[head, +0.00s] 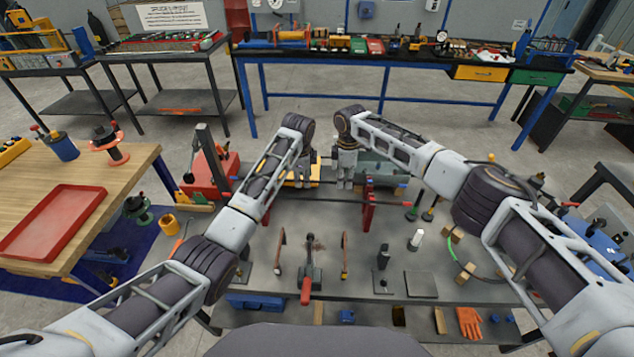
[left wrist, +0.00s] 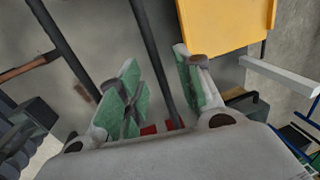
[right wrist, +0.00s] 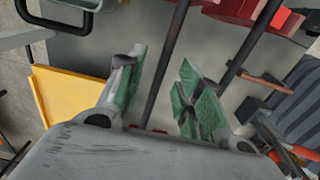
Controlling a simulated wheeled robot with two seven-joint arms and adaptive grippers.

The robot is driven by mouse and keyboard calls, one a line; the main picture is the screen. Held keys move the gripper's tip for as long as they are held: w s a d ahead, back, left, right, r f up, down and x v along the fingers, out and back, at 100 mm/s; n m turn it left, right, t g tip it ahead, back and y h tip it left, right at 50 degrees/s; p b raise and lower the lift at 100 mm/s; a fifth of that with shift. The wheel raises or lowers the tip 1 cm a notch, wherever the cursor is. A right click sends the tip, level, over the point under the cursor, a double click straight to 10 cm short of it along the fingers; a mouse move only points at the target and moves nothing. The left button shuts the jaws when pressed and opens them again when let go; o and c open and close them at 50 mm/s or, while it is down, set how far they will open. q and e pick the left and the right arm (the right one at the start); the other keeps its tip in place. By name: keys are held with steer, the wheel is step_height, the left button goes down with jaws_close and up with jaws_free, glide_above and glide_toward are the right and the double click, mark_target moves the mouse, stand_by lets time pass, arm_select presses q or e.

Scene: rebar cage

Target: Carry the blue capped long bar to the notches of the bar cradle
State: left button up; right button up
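Two long dark bars run side by side across the back of the grey table. At their right end, a small blue cap marks the blue capped long bar (head: 403,186). Red uprights, apparently the bar cradle (head: 368,212), stand near the bars; their notches are not clear. My left gripper (head: 303,178) and my right gripper (head: 346,172) point down at the bars. In the left wrist view, a bar (left wrist: 158,65) passes between my open green-padded fingers. In the right wrist view, a bar (right wrist: 168,70) also passes between open fingers. No cap shows in the wrist views.
A grey-green bin (head: 385,170) stands behind the right gripper. A red-handled clamp (head: 308,275), a white cylinder (head: 416,239) and wooden blocks (head: 465,272) are on the nearer table. A wooden bench (head: 120,165) stands left.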

arm_select(q)
steer(key=shift+f, duration=0.15)
arm_select(e)
steer(key=shift+f, duration=0.15)
arm_select(q)
steer(key=shift+c, duration=0.4)
arm_select(e)
steer(key=shift+c, duration=0.4)
arm_select(q)
jaws_close()
arm_select(e)
jaws_close()
